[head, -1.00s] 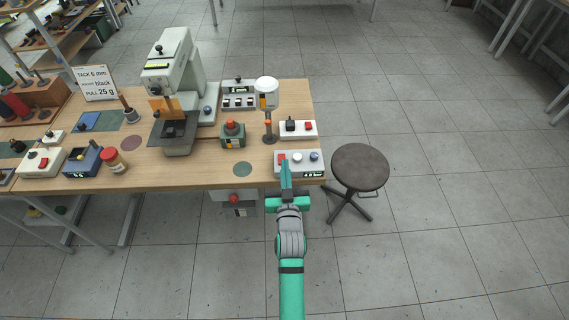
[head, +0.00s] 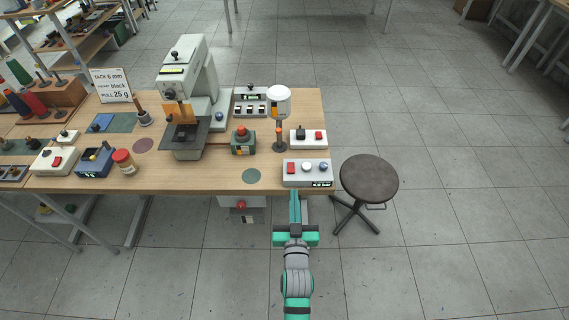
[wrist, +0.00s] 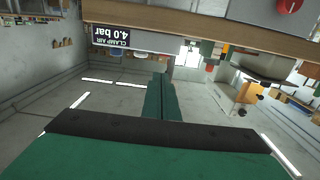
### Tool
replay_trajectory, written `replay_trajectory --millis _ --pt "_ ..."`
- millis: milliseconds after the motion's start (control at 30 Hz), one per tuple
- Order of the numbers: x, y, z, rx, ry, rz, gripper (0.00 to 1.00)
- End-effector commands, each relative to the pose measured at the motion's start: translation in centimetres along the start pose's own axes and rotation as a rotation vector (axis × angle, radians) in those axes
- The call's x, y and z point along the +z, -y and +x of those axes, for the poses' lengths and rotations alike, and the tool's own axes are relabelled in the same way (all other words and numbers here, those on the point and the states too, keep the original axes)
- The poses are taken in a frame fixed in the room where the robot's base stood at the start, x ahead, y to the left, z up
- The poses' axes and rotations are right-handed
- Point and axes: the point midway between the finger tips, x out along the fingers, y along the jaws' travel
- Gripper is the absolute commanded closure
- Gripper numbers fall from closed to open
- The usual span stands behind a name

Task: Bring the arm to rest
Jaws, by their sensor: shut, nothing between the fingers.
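My gripper (head: 295,208) is teal with a grey wrist, and in the head view it is in front of the table's front edge, near the right end. Its two fingers are together with nothing between them. In the wrist view the shut fingers (wrist: 161,97) point away from the camera, and the table edge shows across the top. My arm reaches up from the bottom of the head view. The fingertips are just short of a white control box (head: 307,173) with a red button, and look apart from it.
A round stool (head: 369,179) stands right of my gripper.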

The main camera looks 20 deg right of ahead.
Motion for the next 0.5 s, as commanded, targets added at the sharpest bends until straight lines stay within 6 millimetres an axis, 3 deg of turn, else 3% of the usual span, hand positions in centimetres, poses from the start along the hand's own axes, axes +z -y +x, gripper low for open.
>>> replay_trajectory --millis 267,367,500 --pt "0.4 0.3 -0.7 -0.005 0.006 -0.001 1.0" --pt "1.3 1.0 -2.8 -0.018 0.02 -0.006 1.0" --pt "2.8 2.4 -7.5 -0.048 0.048 -0.013 1.0"
